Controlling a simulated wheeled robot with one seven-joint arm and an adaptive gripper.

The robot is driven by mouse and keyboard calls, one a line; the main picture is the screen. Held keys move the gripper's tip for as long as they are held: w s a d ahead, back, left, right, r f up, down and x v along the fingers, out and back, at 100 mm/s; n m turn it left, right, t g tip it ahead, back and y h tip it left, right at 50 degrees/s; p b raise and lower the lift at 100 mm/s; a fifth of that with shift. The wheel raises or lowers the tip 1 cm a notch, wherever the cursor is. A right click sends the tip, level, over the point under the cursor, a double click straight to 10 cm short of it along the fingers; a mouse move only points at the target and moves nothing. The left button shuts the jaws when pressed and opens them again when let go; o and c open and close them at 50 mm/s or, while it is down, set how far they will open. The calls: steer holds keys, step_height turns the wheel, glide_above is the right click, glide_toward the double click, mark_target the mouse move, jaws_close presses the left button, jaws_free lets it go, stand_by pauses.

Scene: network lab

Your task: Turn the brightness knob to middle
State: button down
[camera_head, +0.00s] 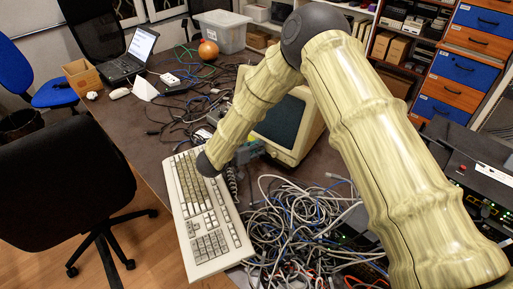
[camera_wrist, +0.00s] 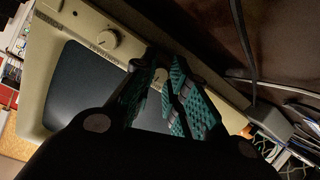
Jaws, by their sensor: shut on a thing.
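The beige monitor (camera_head: 311,135) stands on the desk, its dark screen partly hidden by my arm. In the wrist view the monitor (camera_wrist: 60,30) appears tilted, with two knobs along its bezel. In the head view my gripper is mostly hidden beside the monitor.
A beige keyboard (camera_head: 207,220) lies in front of the monitor. A heap of tangled cables (camera_head: 295,225) covers the desk to its right. A laptop (camera_head: 128,60), an orange ball (camera_head: 208,49) and a plastic bin (camera_head: 222,30) are farther back. A black chair (camera_head: 60,185) stands left.

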steer(key=shift+s+a, duration=0.1)
steer(key=shift+a, duration=0.1)
steer(key=c, duration=1.4)
jaws_free()
steer(key=shift+o, duration=0.2)
steer(key=shift+d, duration=0.1)
steer(key=v, duration=1.2)
